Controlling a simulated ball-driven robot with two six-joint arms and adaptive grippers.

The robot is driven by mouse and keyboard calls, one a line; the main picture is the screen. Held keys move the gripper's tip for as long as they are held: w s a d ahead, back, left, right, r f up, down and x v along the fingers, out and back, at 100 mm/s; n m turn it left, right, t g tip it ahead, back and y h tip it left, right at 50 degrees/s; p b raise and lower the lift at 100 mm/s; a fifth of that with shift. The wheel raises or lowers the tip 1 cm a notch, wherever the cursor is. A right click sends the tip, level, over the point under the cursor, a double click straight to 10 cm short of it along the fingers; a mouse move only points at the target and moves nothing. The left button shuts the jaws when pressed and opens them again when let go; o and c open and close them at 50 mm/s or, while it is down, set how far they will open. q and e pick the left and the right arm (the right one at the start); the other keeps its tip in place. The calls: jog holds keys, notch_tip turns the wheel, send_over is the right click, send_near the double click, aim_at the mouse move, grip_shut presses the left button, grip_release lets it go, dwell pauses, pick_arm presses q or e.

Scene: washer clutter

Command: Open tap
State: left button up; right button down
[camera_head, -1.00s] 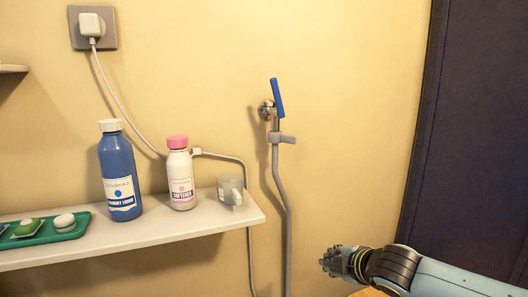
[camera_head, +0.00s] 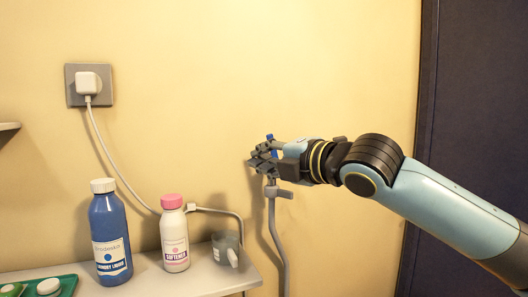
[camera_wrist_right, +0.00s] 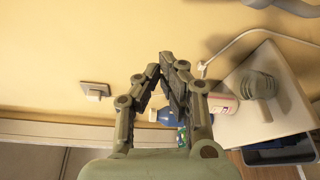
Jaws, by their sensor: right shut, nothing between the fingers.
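The tap is on the wall, with a blue lever (camera_head: 269,137) and a grey hose (camera_head: 278,235) running down from it. In the head view my right gripper (camera_head: 257,160) is in front of the tap and hides its body and most of the lever. Blue shows above and between the fingers; I cannot tell whether they touch the lever. The lever is not clear in the right wrist view, where my right gripper's fingers (camera_wrist_right: 160,66) are together with nothing between them. My left gripper is not in view.
A shelf (camera_head: 205,282) below left holds a blue bottle (camera_head: 108,232), a white pink-capped bottle (camera_head: 174,235), a grey cup (camera_head: 226,247) and a green tray (camera_head: 66,284). A plug (camera_head: 86,83) is in the wall socket. A dark panel (camera_head: 475,110) stands right. The wall above the tap is clear.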

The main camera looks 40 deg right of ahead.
aim_at(273, 154)
jog(key=shift+w+d+r+p, duration=0.15)
jog(key=shift+w+d+p, duration=0.4)
jog(key=shift+w+d, duration=0.4)
jog(key=shift+w+d+r+p, duration=0.15)
jog(key=shift+w+d+p, duration=0.5)
jog(key=shift+w, duration=0.45)
jog(key=shift+r, duration=0.1)
